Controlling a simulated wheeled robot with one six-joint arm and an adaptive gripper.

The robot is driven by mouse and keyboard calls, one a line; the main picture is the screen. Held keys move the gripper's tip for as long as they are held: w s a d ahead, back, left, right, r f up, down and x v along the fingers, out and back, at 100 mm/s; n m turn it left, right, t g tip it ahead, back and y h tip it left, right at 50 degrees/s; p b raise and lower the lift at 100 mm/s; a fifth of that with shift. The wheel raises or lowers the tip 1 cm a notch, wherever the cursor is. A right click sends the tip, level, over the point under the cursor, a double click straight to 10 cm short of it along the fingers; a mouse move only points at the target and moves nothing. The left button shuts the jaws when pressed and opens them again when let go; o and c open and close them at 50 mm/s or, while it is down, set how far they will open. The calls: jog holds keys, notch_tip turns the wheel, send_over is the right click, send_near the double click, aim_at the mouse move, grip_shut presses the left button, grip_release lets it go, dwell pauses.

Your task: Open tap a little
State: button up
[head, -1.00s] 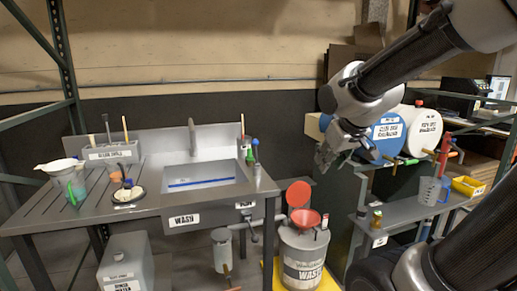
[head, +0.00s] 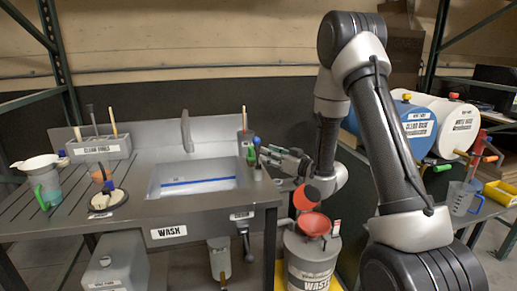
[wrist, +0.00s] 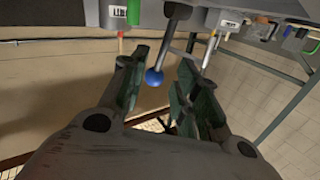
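The tap's grey spout (head: 186,132) rises at the back of the sink. A lever with a blue ball knob (head: 256,140) stands at the sink's right side. My gripper (head: 266,154) is just right of this lever, pointing left towards it. In the wrist view, the blue knob (wrist: 154,77) on its grey rod (wrist: 168,45) shows between the two fingers of my gripper (wrist: 160,65). The fingers are spread, with gaps beside the knob; I see no contact. The gripper is open and empty.
The sink basin (head: 195,181) sits in a grey bench. A green item (head: 250,156) and a holder are close to the lever. A wash drum with a red funnel (head: 313,224) stands below my gripper.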

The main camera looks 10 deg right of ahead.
aim_at(257, 154)
jog(key=x, duration=0.6)
jog(key=shift+w+a, duration=0.15)
jog(key=shift+w, duration=0.15)
jog(key=shift+c, duration=0.3)
grip_shut()
